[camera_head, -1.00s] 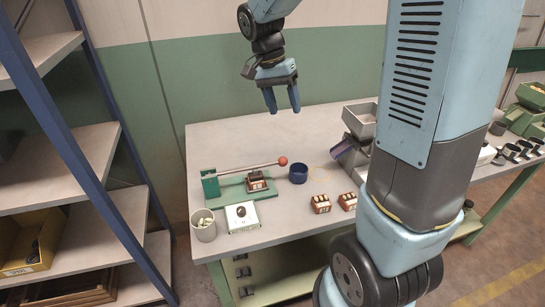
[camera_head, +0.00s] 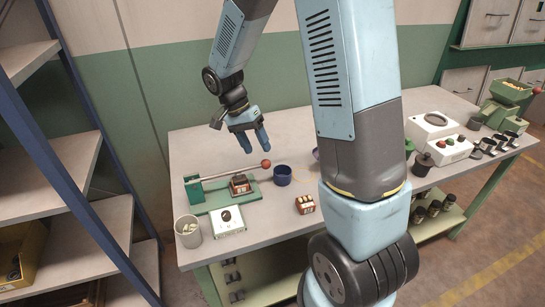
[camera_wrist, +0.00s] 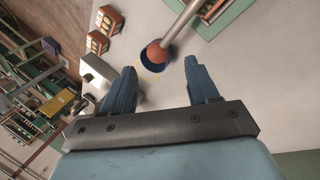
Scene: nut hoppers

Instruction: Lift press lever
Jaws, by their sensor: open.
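The press (camera_head: 219,200) stands on the left part of the workbench, with a green base and a green post (camera_head: 194,189). Its grey lever (camera_head: 230,172) runs nearly level from the post to a red-orange ball knob (camera_head: 266,164). A small dark and brown block (camera_head: 240,184) sits on the base under the lever. My gripper (camera_head: 255,144) is open and empty, fingers pointing down, above and slightly left of the knob. In the wrist view the knob (camera_wrist: 157,53) shows beyond and between the open fingers (camera_wrist: 163,88), apart from them.
A dark blue cup (camera_head: 283,176) stands just right of the knob. A white box with a black dial (camera_head: 227,220) and a grey cup of pale pieces (camera_head: 188,231) stand in front. A small brown crate (camera_head: 305,205) is to the right. Shelving (camera_head: 104,160) rises at the left.

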